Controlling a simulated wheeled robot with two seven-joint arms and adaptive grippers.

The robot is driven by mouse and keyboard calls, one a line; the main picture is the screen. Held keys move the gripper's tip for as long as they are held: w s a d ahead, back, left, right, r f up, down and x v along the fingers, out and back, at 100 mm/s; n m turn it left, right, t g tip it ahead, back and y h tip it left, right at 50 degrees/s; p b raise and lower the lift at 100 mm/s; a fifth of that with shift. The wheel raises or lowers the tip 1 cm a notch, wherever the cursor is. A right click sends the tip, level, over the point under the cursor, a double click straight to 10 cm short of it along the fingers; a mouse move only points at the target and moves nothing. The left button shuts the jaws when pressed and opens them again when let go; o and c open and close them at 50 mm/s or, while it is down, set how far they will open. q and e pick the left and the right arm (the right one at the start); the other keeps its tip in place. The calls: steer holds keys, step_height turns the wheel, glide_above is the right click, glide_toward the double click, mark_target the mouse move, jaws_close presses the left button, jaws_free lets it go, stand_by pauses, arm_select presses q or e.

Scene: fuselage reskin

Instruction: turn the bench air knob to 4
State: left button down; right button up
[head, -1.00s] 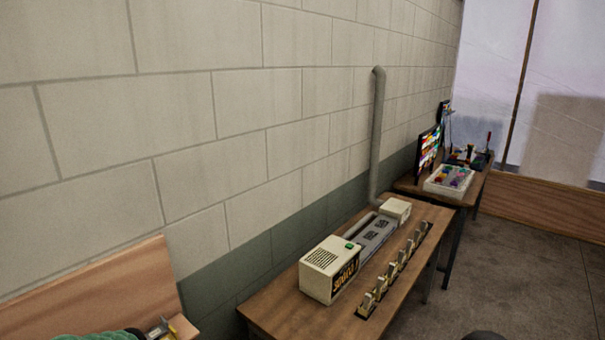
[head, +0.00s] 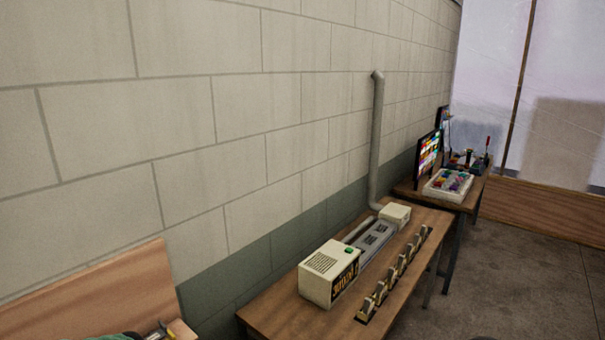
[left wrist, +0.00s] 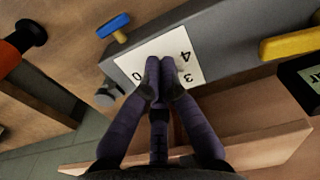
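In the left wrist view, a white dial card (left wrist: 190,60) with the printed figures 0, 3 and 4 lies on a grey panel (left wrist: 218,43). My left gripper (left wrist: 160,66) reaches over the middle of the card. Its two dark fingers are brought together, with their tips side by side. The air knob itself is not visible; the fingers cover the card's centre, so I cannot tell whether they hold it or where it points. My left gripper cannot be made out in the head view. My right gripper is in neither view.
Beside the card are a blue handle (left wrist: 114,27), a yellow handle (left wrist: 290,42) and a grey round fitting (left wrist: 108,95). In the head view, a bench carries a cream box (head: 328,272) and a row of several clips. A farther table holds a white tray (head: 447,186). Open floor lies right.

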arm_select(q)
steer(key=shift+w+d+f+b, duration=0.3)
steer(key=shift+d+f+b, duration=0.25)
steer(key=shift+d+f, duration=0.05)
steer(key=shift+w+d+b, duration=0.25)
steer(key=shift+w+b, duration=0.1)
steer(key=shift+d, duration=0.2)
steer(key=shift+w+d+f, duration=0.1)
steer(key=shift+w, duration=0.2)
step_height(320, 180, up, 7)
steer(key=p, duration=0.3)
steer(key=shift+f, duration=0.15)
steer(key=shift+s+a, duration=0.1)
steer(key=shift+a, duration=0.15)
